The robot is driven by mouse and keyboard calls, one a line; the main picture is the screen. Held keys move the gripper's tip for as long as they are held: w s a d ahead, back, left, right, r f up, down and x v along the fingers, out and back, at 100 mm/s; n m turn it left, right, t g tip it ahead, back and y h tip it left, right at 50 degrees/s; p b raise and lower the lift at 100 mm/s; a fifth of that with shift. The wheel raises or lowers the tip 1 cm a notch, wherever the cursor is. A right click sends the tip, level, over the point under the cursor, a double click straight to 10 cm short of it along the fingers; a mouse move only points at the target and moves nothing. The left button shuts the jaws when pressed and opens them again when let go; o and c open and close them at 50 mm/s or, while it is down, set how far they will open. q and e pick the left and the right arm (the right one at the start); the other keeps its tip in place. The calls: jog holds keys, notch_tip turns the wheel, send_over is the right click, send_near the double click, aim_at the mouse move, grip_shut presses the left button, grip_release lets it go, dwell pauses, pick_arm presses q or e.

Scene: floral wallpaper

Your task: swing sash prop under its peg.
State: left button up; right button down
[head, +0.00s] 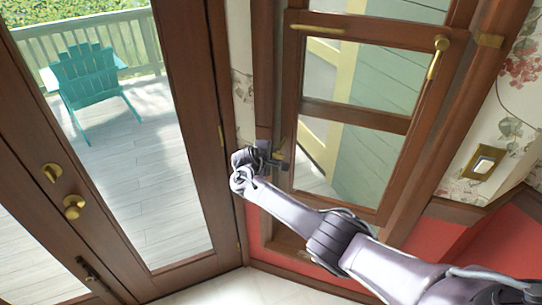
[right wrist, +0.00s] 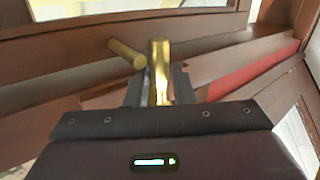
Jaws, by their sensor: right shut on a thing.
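My right gripper (head: 274,156) is at the left edge of the wooden window sash (head: 352,116), beside the frame. In the right wrist view its two fingers (right wrist: 156,88) are shut on an upright brass rod (right wrist: 159,58), which looks like the sash prop. The rod's lower part is hidden between the fingers. A shorter brass peg (right wrist: 125,52) slants out just left of the rod's top. I cannot tell whether they touch. In the head view only a little brass shows at the fingertips. My left gripper is not in view.
Other brass fittings on the window are a bar (head: 318,28) at its top left and a knobbed handle (head: 437,60) at its right. A glazed door (head: 222,130) with brass knobs stands on the left. A light switch (head: 482,164) is on the wall at right.

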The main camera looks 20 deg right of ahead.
jog(key=shift+w+r, duration=0.15)
jog(key=shift+r, duration=0.2)
jog(key=c, duration=1.5)
grip_release()
jog(key=shift+c, duration=0.2)
jog(key=v, duration=0.7)
jog(key=shift+s+a+p, duration=0.3)
jog(key=shift+p, duration=0.15)
